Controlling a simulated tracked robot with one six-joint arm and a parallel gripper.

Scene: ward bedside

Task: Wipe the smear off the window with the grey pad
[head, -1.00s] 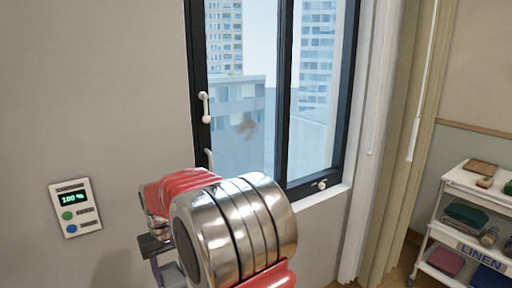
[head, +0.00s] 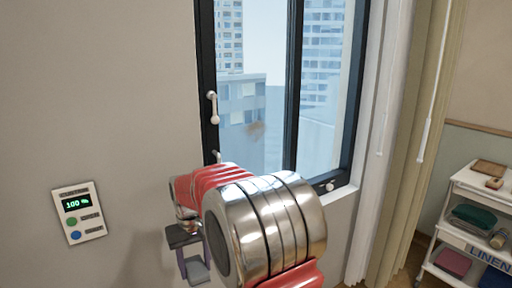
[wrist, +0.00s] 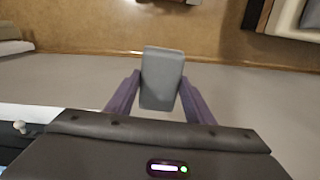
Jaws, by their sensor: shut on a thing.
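The smear (head: 255,129) is a small brownish patch on the left pane of the window (head: 240,110) in the head view. My gripper (head: 194,268) hangs low in front of the wall, below and left of the window, well apart from the smear. In the wrist view my gripper (wrist: 160,95) has its two purple fingers shut on the grey pad (wrist: 161,72). The pad also shows at the gripper's tip in the head view (head: 198,272). My arm hides the lower left part of the window frame.
A wall panel (head: 79,213) reading 100 % is left of my gripper. White handles (head: 213,108) stick out from the dark window frame. Curtains (head: 412,140) hang right of the window, and a linen trolley (head: 470,235) stands at the far right. The wall between panel and window is bare.

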